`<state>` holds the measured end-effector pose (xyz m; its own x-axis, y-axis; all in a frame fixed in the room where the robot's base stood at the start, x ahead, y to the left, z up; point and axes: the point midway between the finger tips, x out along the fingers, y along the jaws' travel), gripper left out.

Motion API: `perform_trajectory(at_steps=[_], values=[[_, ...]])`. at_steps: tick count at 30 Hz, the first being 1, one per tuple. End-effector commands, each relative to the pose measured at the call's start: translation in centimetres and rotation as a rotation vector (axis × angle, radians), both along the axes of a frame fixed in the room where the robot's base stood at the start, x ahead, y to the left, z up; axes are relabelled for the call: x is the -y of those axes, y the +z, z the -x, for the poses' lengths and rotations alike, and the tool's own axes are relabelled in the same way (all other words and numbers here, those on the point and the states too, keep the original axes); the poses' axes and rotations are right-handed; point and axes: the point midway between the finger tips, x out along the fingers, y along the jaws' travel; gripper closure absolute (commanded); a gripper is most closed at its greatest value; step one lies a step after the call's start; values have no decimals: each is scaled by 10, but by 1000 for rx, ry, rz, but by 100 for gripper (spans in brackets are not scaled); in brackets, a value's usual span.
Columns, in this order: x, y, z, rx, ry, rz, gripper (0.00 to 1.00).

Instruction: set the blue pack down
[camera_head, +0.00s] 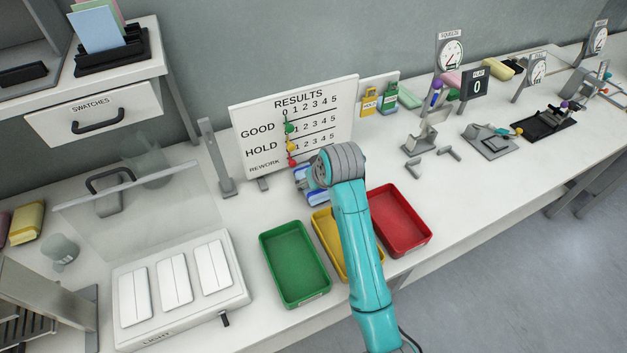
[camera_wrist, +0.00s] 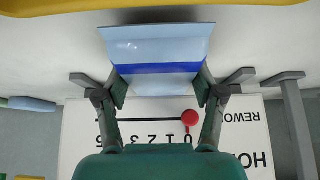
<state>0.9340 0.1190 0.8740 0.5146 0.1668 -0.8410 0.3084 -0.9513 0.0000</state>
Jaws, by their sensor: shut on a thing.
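The blue pack (camera_wrist: 155,45) is light blue with a dark blue band across it. In the wrist view my gripper (camera_wrist: 160,88) is shut on it, one finger at each side. In the head view only part of the pack (camera_head: 305,182) shows, just left of my wrist. It is in front of the results board (camera_head: 254,128), behind the trays. The wrist hides the rest of the pack and most of the gripper. I cannot tell whether the pack touches the table.
A green tray (camera_head: 267,270), a yellow tray (camera_head: 321,227) partly behind my arm, and a red tray (camera_head: 421,240) stand in front. The light box (camera_head: 230,296) with its clear upright panel is at left. Grey stands (camera_head: 218,165) flank the board.

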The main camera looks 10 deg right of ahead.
Motion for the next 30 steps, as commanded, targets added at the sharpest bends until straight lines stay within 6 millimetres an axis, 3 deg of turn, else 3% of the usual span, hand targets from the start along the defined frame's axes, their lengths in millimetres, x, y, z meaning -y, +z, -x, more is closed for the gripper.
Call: perform_trajectory(at_steps=[11, 12, 14, 24, 30], values=[[0, -4, 0, 0, 0, 0, 66], [0, -3, 0, 0, 1, 1, 22], [0, -3, 0, 0, 1, 1, 7], [0, -2, 0, 0, 0, 0, 7], [2, 13, 7, 3, 0, -1, 7]])
